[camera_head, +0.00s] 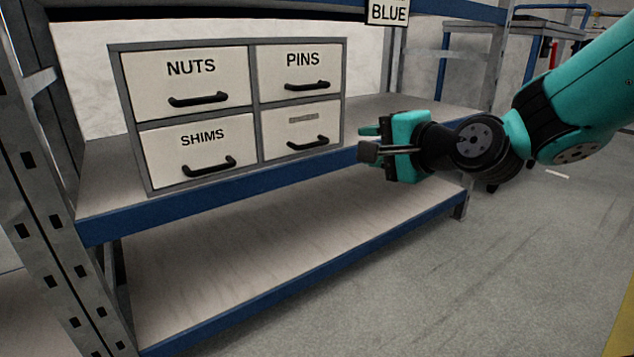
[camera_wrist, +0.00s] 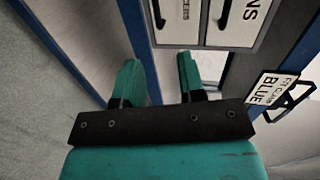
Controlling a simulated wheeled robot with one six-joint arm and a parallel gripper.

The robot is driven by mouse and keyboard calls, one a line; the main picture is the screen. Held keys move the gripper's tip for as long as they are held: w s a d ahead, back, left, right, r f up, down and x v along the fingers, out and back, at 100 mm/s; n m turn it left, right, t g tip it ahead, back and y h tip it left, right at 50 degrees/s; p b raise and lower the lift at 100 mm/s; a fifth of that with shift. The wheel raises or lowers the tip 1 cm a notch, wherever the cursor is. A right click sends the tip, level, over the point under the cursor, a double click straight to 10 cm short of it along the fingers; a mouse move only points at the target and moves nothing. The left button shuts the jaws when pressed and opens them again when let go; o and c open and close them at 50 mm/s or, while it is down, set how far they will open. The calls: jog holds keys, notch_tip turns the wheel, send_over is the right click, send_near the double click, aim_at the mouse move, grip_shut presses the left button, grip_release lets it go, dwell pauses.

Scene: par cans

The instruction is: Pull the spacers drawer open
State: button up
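A grey cabinet (camera_head: 254,90) with cream drawers in two rows stands on the shelf. The lower right drawer (camera_head: 276,147) is closed, with a black handle (camera_head: 307,141); its label is unreadable in the head view. In the wrist view this drawer (camera_wrist: 184,35) carries a label ending in "CERS", with its handle (camera_wrist: 158,14) at the top edge. My gripper (camera_head: 369,141) is to the right of and in front of this drawer, apart from the handle. In the wrist view my gripper's two teal fingers (camera_wrist: 159,75) are spread with nothing between them.
Closed drawers NUTS (camera_head: 194,82), PINS (camera_head: 303,70) and SHIMS (camera_head: 203,152) surround it. A blue shelf edge (camera_head: 240,182) runs below the cabinet. A BLUE sign (camera_head: 388,12) hangs above right. The lower shelf (camera_head: 270,250) and the floor at right are clear.

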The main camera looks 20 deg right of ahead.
jog(key=f, duration=0.1)
jog(key=p, duration=0.8)
send_near(319, 144)
jog(key=shift+m+t, duration=0.3)
jog(key=shift+m, duration=0.1)
jog(key=x, duration=0.9)
jog(key=shift+w+a+f, duration=0.25)
jog(key=shift+f, duration=0.1)
jog(key=shift+w+a, duration=0.1)
jog(key=shift+w, duration=0.3)
grip_shut()
